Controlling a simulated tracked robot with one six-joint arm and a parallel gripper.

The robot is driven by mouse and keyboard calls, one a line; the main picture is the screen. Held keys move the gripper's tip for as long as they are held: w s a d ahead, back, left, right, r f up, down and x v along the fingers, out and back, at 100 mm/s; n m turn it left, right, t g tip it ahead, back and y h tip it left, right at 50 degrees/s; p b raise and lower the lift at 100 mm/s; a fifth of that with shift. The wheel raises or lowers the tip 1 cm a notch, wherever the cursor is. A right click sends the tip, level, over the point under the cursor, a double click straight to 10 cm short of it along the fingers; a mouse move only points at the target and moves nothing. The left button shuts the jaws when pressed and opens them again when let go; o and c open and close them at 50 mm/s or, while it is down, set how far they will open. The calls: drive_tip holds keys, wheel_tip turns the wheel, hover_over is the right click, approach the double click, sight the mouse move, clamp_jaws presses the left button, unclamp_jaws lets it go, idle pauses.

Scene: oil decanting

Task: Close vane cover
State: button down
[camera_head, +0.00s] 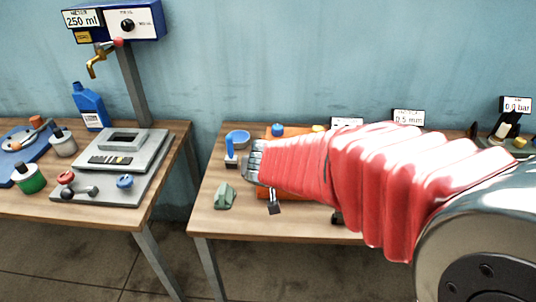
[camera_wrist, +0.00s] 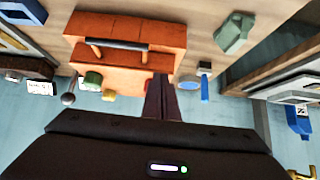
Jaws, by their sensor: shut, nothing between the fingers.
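I cannot tell which part is the vane cover. An orange box (camera_wrist: 125,32) with a dark bar handle (camera_wrist: 118,45) stands on the wooden table in the wrist view. In the head view the orange box (camera_head: 284,131) is mostly hidden behind my red-sleeved arm. In the head view my gripper (camera_head: 252,158) is partly seen.
A green block (camera_head: 224,196) and a dark padlock (camera_head: 273,205) lie at the table's front. A blue tool (camera_head: 230,147) stands beside the box. The left table holds a grey unit (camera_head: 122,150) and a blue bottle (camera_head: 89,106). A gap separates the tables.

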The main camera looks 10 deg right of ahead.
drive_tip(key=s, duration=0.1)
drive_tip(key=s+a+f, duration=0.1)
drive_tip(key=s, duration=0.2)
drive_tip(key=shift+a+f, duration=0.15)
drive_tip(key=shift+f, duration=0.1)
drive_tip(key=s+d+n+g, duration=0.4)
drive_tip(key=s+n, duration=0.1)
drive_tip(key=s, duration=0.6)
drive_tip(key=s+a+r+m+t+y, duration=0.1)
drive_tip(key=s+a+r+y, duration=0.1)
drive_tip(key=s+r, duration=0.5)
drive_tip(key=shift+s+a+r+y, duration=0.15)
drive_tip(key=shift+s+r+y, duration=0.15)
drive_tip(key=shift+s, duration=0.5)
